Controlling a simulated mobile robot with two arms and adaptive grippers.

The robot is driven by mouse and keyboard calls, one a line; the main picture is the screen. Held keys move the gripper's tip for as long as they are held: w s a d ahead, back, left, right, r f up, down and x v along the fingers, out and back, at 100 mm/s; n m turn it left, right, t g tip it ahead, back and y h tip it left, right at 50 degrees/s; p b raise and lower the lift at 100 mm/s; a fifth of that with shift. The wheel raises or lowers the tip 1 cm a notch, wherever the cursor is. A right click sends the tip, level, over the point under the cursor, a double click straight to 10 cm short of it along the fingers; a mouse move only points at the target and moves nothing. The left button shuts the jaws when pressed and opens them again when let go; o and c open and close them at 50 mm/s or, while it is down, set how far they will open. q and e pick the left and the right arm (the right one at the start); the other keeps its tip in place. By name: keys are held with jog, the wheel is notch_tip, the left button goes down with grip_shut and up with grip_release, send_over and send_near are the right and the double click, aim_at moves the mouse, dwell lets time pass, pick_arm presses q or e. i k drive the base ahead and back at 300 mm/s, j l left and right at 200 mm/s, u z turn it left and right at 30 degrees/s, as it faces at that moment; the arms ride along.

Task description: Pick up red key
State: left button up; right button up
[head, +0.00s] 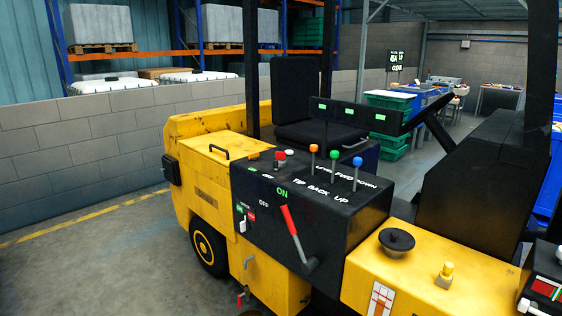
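No thing that I can clearly tell as a red key shows in the head view. A small red piece (240,299) is at the lower left of the yellow vehicle, too small to identify. A lever with a red handle (290,220) leans on the black console (330,222) near the ON and OFF labels. A small red knob (281,155) stands at the console's back left. Neither of my grippers shows, so nothing is seen held.
The yellow vehicle (205,142) fills the middle. Its console carries orange (314,149), green (334,154) and blue (357,161) knobbed levers. A black round knob (397,240) is at right. A block wall (75,140) stands behind; the floor (90,265) at left is clear.

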aim_at(280, 156)
jog(key=i+j+z, duration=0.1)
jog(key=i+j, duration=0.3)
jog(key=i+j+z, duration=0.1)
jog(key=i+j, duration=0.3)
jog(key=j, duration=0.15)
